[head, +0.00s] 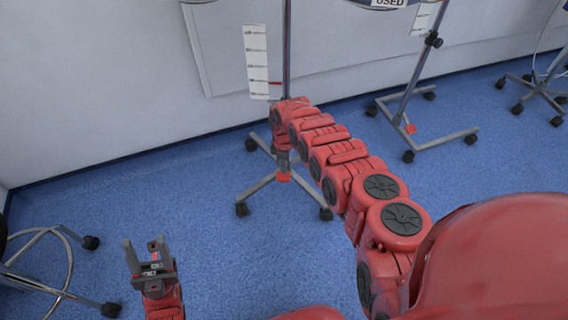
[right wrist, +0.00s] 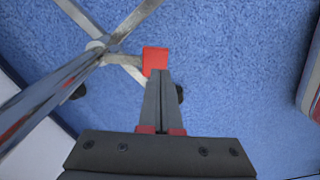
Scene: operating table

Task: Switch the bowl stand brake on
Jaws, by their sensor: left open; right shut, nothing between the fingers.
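The bowl stand (head: 258,186) stands on the blue floor near the wall, with an upright pole and a splayed wheeled base. Its red brake pedal (head: 284,177) is low at the base and shows in the right wrist view (right wrist: 155,58) as a red block. My right gripper (right wrist: 158,80) is shut and empty, and its tips overlap the near edge of the pedal in that view. I cannot tell whether they touch. In the head view my right arm largely hides that gripper. My left gripper (head: 146,256) is open and empty at the lower left, away from the stand.
A second wheeled stand (head: 397,115) with a red pedal is at the back right, and another wheeled base (head: 540,84) is further right. A wheeled stool (head: 50,270) is at the left edge. Clear floor lies between the stool and the bowl stand.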

